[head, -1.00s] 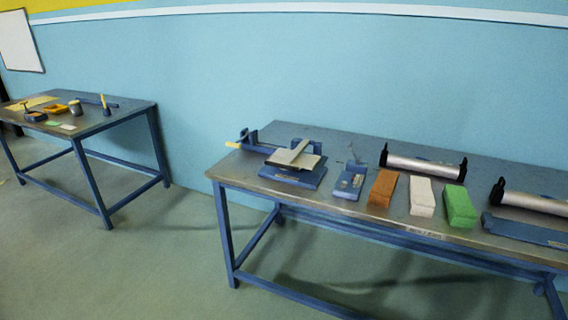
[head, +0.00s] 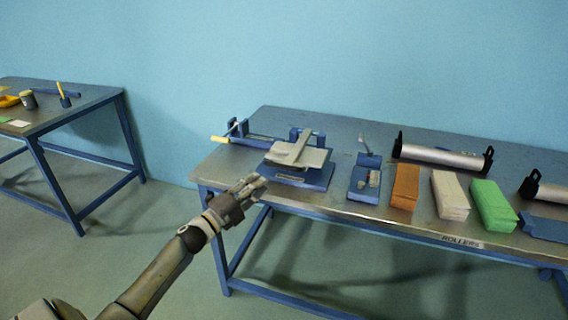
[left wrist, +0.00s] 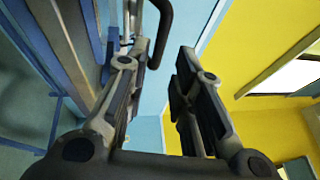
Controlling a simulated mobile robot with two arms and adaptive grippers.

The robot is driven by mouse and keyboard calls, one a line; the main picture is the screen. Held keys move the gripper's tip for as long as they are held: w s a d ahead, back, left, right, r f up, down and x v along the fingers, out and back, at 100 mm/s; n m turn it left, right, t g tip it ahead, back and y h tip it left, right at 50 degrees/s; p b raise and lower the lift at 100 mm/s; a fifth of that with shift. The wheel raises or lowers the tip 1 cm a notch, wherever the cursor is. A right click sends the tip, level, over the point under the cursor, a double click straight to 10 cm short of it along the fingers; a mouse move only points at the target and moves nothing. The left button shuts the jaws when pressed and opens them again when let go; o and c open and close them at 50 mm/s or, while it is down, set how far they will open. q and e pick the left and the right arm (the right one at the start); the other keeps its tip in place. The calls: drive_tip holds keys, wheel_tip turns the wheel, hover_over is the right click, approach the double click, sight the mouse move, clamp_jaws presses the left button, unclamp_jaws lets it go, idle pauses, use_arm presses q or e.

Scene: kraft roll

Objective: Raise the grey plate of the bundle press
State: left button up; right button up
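The bundle press (head: 300,175) stands on the left end of the right-hand table, with a blue base. Its grey plate (head: 313,157) lies low over the base, and a pale grey bar crosses above it. Whether the plate touches the base I cannot tell. My left gripper (head: 258,184) is in front of and left of the press, near the table's front edge, apart from the plate. In the left wrist view the fingers (left wrist: 162,58) are spread with nothing between them. My right gripper is in neither view.
Right of the press stand a small blue device (head: 364,182), an orange block (head: 405,187), a white block (head: 450,196), a green block (head: 493,206) and a silver roller (head: 440,155). Another table (head: 60,115) stands far left.

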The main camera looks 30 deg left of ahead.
sight(281, 166)
use_arm(q)
drive_tip(key=b+x, duration=0.1)
drive_tip(key=x, duration=0.9)
drive_tip(key=shift+b, duration=0.4)
drive_tip(key=shift+w+d, duration=0.1)
drive_tip(key=shift+w, duration=0.05)
clamp_jaws()
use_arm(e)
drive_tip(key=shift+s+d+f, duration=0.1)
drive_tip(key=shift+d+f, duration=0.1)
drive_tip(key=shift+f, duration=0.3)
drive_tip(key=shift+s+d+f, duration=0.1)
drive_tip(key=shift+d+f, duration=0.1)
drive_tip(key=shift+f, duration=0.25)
